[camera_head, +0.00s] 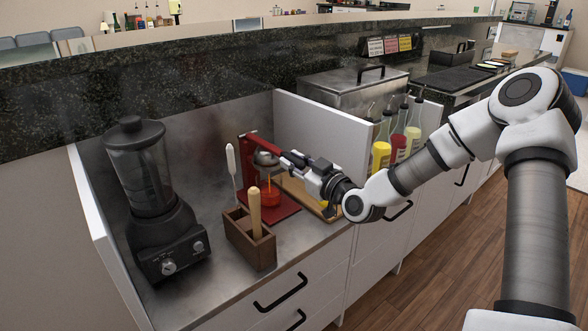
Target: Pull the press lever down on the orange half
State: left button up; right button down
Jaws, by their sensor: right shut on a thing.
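The red press (245,163) stands on the steel counter, with its red base plate (284,209) under it. Its red lever (264,143) slopes from the top of the press down to the right. My right gripper (291,160) comes in from the right and is shut on the lever's outer end. A grey metal press head (264,159) sits below the lever. An orange-red cup-like thing (270,196) stands under the head. I cannot make out the orange half at the press head. My left gripper is not in view.
A black blender (170,245) stands at the left. A wooden box (236,233) with upright tools is in front of the press. A wooden board (297,190) lies behind my right gripper. Squeeze bottles (382,153) stand to the right. A white partition (308,130) rises behind.

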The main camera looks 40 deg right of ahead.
jog(key=shift+f, duration=0.2)
dwell(0.3)
jog(key=c, duration=1)
grip_release()
jog(key=shift+o, duration=0.2)
jog(key=shift+w+a, duration=0.1)
jog(key=shift+w, duration=0.1)
jog(key=shift+r, duration=0.1)
notch_tip(320, 180, up, 10)
jog(key=shift+f, duration=0.1)
